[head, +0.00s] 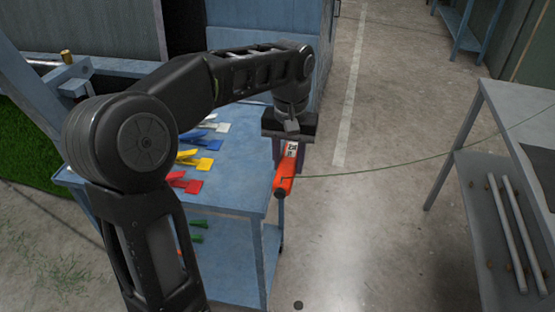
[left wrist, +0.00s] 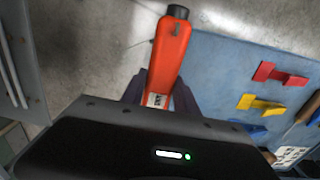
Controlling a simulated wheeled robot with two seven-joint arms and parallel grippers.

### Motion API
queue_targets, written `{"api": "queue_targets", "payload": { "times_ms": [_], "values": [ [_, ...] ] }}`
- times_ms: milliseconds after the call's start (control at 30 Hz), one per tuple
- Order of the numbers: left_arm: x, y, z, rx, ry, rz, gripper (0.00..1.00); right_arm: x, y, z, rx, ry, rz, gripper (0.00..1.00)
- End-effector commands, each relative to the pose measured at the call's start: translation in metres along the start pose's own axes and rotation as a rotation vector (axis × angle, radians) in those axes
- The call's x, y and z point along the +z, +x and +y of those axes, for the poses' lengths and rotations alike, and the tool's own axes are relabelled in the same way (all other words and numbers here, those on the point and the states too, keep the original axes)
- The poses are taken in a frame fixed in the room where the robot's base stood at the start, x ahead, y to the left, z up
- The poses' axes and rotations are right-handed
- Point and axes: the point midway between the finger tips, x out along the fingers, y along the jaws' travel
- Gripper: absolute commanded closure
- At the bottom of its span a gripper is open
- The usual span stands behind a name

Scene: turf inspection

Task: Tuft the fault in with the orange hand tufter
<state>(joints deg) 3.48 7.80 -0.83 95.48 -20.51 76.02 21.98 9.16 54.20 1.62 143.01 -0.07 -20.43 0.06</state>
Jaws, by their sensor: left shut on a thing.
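The orange hand tufter (head: 286,177) is held in my left gripper (head: 289,145), past the right edge of the blue table. In the left wrist view the tufter (left wrist: 173,50) lies between the dark fingers, its black end pointing away from the gripper. It has a white label. A thin green yarn (head: 400,166) runs from the tufter to the right across the head view. Green turf (head: 28,150) shows at the far left, partly behind my arm; I cannot make out a fault in it. My right gripper is in neither view.
A blue table (head: 232,185) holds red, yellow, blue and white clips (head: 186,183); green clips lie on its lower shelf. At right stands a grey bench (head: 490,225) with metal bars. The concrete floor (head: 370,230) between them is clear apart from a small dark round thing.

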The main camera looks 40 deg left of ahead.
Motion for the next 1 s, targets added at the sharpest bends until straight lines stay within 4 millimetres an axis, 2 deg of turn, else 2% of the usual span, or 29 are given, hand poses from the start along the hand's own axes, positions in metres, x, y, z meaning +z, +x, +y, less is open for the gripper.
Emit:
{"api": "queue_targets", "payload": {
  "times_ms": [267,400,500,600,700,833,1000],
  "values": [
    [-0.026,0.061,0.032,-0.009,0.087,-0.003,1.00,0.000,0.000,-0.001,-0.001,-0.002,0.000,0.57],
    [-0.031,0.107,0.054,-0.013,0.150,-0.004,1.00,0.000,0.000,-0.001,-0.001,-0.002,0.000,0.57],
    [-0.025,0.153,0.074,-0.016,0.213,-0.005,1.00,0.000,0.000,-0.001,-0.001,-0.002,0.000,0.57],
    [-0.011,0.198,0.092,-0.014,0.277,-0.005,1.00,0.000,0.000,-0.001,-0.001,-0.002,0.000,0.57],
    [0.006,0.231,0.105,-0.009,0.328,-0.003,1.00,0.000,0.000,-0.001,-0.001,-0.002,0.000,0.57],
    [0.022,0.254,0.113,-0.003,0.364,0.000,1.00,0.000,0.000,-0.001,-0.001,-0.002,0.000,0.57],
    [0.028,0.263,0.116,0.001,0.376,0.001,1.00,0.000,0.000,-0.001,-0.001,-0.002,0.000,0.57]
  ]
}}
